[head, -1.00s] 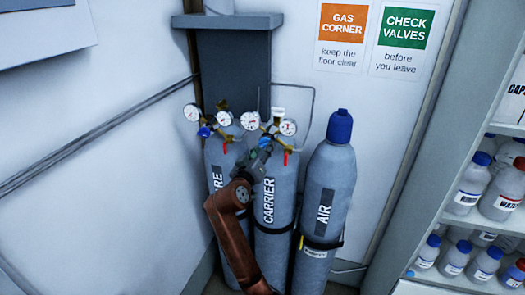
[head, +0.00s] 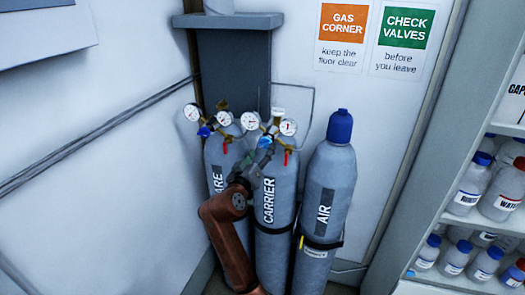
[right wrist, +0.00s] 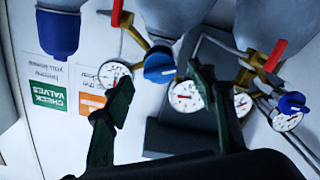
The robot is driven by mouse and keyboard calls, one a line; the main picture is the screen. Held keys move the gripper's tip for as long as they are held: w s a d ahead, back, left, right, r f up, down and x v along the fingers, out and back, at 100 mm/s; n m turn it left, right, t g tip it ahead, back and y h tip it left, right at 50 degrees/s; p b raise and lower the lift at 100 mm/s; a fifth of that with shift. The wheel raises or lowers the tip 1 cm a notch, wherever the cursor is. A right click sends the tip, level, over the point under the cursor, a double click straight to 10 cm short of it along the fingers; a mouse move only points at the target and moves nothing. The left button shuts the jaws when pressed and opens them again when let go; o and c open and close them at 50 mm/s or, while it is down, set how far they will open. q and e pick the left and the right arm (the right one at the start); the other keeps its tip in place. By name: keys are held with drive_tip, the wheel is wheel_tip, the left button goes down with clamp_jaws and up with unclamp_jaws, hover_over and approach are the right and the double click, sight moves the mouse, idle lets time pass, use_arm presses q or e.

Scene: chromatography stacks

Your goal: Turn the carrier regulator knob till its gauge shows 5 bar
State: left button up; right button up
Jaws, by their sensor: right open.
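The carrier cylinder (head: 283,242) is the middle one in the head view. Its regulator carries two round white gauges, a left gauge (head: 250,120) and a right gauge (head: 288,127). The blue carrier regulator knob (head: 265,141) sits low between them. In the right wrist view the knob (right wrist: 159,68) lies between and beyond my spread fingertips, with gauges on both sides; contact cannot be told. My right gripper (head: 262,150) is open and empty, just below the knob. The gauge readings are too small to make out. My left gripper is out of view.
The capped AIR cylinder (head: 328,185) stands right. A red valve handle (right wrist: 121,12) is close to the carrier knob. Bottle shelves (head: 455,235) stand at far right.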

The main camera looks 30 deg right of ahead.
drive_tip(key=v, duration=0.9)
drive_tip(key=shift+s+a, duration=0.15)
drive_tip(key=shift+a, duration=0.05)
drive_tip(key=shift+f, duration=0.1)
